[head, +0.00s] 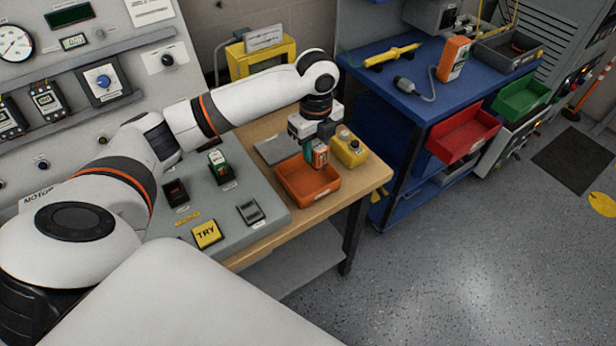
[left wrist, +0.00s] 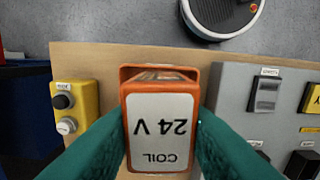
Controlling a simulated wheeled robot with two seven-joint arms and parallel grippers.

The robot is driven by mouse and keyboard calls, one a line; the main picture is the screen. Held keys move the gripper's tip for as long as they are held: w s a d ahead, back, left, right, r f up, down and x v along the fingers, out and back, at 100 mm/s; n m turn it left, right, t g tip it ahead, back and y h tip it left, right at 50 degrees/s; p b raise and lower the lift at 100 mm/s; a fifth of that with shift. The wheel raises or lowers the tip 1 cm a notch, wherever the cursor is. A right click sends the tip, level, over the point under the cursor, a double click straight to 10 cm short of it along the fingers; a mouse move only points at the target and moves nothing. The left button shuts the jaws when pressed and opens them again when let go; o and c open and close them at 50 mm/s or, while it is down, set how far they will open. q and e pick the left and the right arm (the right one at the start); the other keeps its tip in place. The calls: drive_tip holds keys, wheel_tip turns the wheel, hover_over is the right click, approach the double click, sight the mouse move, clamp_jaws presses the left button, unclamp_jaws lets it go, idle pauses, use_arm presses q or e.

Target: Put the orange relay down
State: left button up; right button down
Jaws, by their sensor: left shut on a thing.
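My left gripper (head: 319,146) is shut on the orange relay (head: 320,156). In the left wrist view the relay (left wrist: 160,128) sits between the teal fingers (left wrist: 160,140), its white label reading "COIL 24 V" upside down. The orange tray (head: 311,196) is on the wooden table below the gripper. In the head view the relay overlaps the back right part of the tray; I cannot tell whether it touches the tray. Part of the tray is hidden behind the relay in the left wrist view. My right gripper is not in view.
A yellow button box (head: 349,149) stands close right of the gripper; it also shows in the left wrist view (left wrist: 75,110). A grey panel (head: 262,218) with sockets and a TRY sign lies left of the tray. A blue cart (head: 440,95) with red and green bins stands right.

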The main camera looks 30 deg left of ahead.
use_arm(q)
drive_tip(key=w+a+f+m, duration=0.2)
drive_tip(key=a+m, duration=0.1)
drive_tip(key=m, duration=0.2)
hover_over(308, 182)
wheel_tip(308, 182, down, 6)
drive_tip(key=shift+f, duration=0.1)
wheel_tip(308, 182, down, 3)
drive_tip(key=shift+s, duration=0.15)
drive_tip(key=shift+f, duration=0.35)
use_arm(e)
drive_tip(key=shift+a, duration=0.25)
